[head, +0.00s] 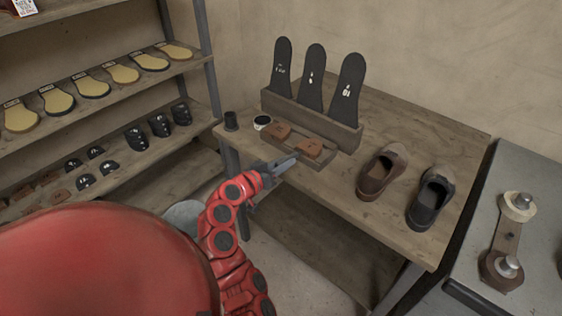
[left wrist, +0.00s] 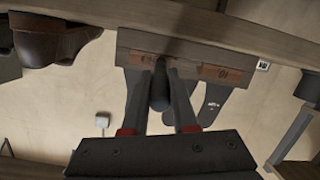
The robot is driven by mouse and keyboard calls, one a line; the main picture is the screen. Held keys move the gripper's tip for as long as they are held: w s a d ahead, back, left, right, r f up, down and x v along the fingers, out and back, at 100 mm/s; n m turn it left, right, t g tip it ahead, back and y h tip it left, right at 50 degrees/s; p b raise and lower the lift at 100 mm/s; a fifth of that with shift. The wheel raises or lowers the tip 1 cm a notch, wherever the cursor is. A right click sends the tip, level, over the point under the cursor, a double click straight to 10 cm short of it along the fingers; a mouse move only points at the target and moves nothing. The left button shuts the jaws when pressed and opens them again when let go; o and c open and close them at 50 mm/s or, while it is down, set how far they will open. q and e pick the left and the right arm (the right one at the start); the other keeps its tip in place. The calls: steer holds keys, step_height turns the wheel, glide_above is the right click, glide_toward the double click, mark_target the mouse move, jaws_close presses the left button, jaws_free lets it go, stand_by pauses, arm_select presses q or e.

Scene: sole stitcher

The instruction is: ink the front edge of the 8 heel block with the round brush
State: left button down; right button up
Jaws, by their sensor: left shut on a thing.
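Two brown heel blocks lie in a low wooden tray (head: 325,160) at the table's front: a left one (head: 279,131) and a right one (head: 308,148). In the left wrist view, one block (left wrist: 222,74) bears a mark like 10; the other block's mark is unreadable and it is partly hidden behind a finger. My left gripper (head: 285,163) is at the table's front edge, close to the right block. In the left wrist view it is shut on a dark round rod, apparently the round brush (left wrist: 158,88), pointing toward the blocks. Contact cannot be told. My right gripper is not in view.
A small pot (head: 262,122) and a dark cup (head: 231,120) stand left of the tray. Behind it a wooden rack (head: 300,118) holds three dark soles. A brown shoe (head: 380,172) and a black shoe (head: 432,198) stand right. Shelves line the left wall.

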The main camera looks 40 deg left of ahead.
arm_select(q)
steer(key=shift+d, duration=0.2)
steer(key=shift+d, duration=0.85)
steer(key=shift+a+b, duration=0.7)
steer(key=shift+b, duration=1.25)
steer(key=shift+a+b, duration=0.85)
steer(key=shift+a, duration=0.05)
